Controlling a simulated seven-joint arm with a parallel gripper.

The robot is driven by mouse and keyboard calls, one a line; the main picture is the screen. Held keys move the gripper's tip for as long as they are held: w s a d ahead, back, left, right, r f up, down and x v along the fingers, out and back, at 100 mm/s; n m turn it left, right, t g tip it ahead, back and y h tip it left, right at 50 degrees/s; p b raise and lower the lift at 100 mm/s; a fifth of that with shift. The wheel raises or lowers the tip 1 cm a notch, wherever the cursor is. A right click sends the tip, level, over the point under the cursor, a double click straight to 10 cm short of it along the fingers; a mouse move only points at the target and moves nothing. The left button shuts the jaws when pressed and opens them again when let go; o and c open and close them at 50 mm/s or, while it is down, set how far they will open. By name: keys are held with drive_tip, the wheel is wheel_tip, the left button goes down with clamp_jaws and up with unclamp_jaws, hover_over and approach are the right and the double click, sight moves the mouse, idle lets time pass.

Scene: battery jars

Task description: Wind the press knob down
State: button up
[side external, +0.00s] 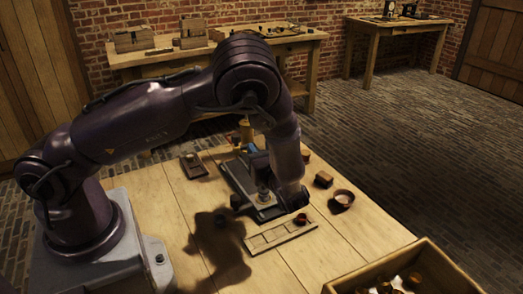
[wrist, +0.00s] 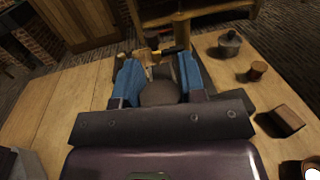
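The press is partly hidden in both views. In the side view its long grey base (side external: 238,179) lies on the table, with a brass-coloured part near my wrist. In the wrist view, a dark round piece (wrist: 158,93), which looks like the press knob, sits between the two blue fingers of my gripper (wrist: 159,76). The fingers stand well apart on either side of it. I cannot tell whether they touch it. In the side view my wrist hides most of the gripper.
A tray with square compartments (side external: 270,237) lies in front of the press. A wooden crate (side external: 345,283) holds loose pieces at the front right. The table's left front is clear.

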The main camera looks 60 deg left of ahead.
drive_tip(key=shift+c, duration=0.6)
drive_tip(key=shift+m+t, duration=0.3)
drive_tip(key=shift+t, duration=0.1)
drive_tip(key=o, duration=0.9)
drive_tip(key=d, duration=0.4)
drive_tip(key=s+d, duration=0.1)
drive_tip(key=d, duration=0.3)
drive_tip(key=s+d, duration=0.1)
drive_tip(key=d, duration=0.3)
drive_tip(key=shift+s+d, duration=0.15)
drive_tip(key=shift+d, duration=0.25)
